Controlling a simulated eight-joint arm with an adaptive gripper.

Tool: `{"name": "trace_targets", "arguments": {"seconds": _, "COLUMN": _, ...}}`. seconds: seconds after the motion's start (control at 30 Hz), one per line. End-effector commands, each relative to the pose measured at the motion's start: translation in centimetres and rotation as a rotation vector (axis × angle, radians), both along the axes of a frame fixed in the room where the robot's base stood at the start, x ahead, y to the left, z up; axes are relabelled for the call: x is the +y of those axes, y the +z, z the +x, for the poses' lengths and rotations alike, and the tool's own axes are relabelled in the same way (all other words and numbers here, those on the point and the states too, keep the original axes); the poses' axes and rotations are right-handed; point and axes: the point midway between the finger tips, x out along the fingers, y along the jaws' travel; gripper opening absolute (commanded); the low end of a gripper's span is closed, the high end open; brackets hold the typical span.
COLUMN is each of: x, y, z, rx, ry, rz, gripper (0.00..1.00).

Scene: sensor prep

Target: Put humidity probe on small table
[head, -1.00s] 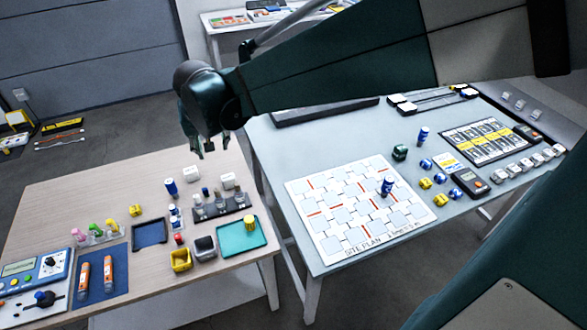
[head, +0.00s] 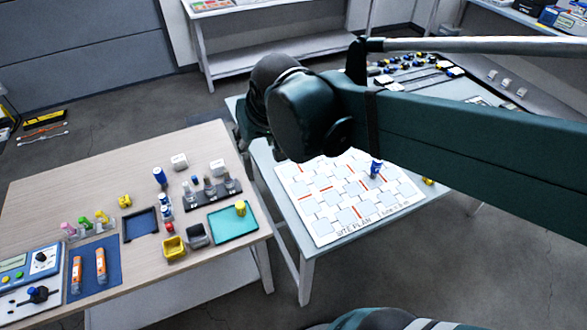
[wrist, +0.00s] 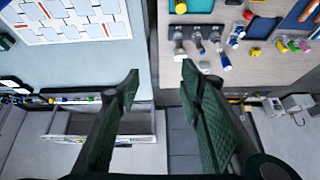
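No label is readable, so I cannot tell for sure which item is the humidity probe. A blue-topped cylinder (head: 375,169) stands upright on the site plan sheet (head: 322,228). Another blue-topped cylinder (head: 160,176) stands on the wooden table (head: 70,190), and a yellow-topped one (head: 240,208) stands in the teal tray (head: 226,230). In the head view my gripper is mostly hidden behind my arm, near the gap between the tables. In the wrist view my gripper (wrist: 160,82) is open, with nothing between its fingers. It is above the gap between the two tables.
The wooden table also holds a dark rack of vials (head: 213,195), white cubes (head: 179,161), a yellow bin (head: 174,248), a grey bin (head: 198,235), and a blue mat with orange tubes (head: 88,272). My arm covers much of the grey table (head: 318,254). The wooden table's back is clear.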

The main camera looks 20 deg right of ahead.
Motion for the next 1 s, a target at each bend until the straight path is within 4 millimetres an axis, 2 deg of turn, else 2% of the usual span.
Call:
{"name": "trace_targets", "arguments": {"seconds": 0.1, "x": -1.2, "y": -0.2, "z": -2.2, "rx": -0.012, "ry": 0.003, "rz": -0.004, "gripper": 0.37}}
{"name": "trace_targets", "arguments": {"seconds": 0.4, "x": -3.6, "y": -1.1, "z": -7.0, "rx": -0.045, "ry": 0.017, "rz": -0.017, "gripper": 0.37}}
{"name": "trace_targets", "arguments": {"seconds": 0.6, "x": -4.6, "y": -1.9, "z": -9.5, "rx": -0.066, "ry": 0.024, "rz": -0.026, "gripper": 0.37}}
{"name": "trace_targets", "arguments": {"seconds": 0.8, "x": -5.1, "y": -2.4, "z": -10.8, "rx": -0.076, "ry": 0.028, "rz": -0.033, "gripper": 0.37}}
{"name": "trace_targets", "arguments": {"seconds": 1.0, "x": -5.2, "y": -2.5, "z": -11.0, "rx": -0.078, "ry": 0.030, "rz": -0.034, "gripper": 0.37}}
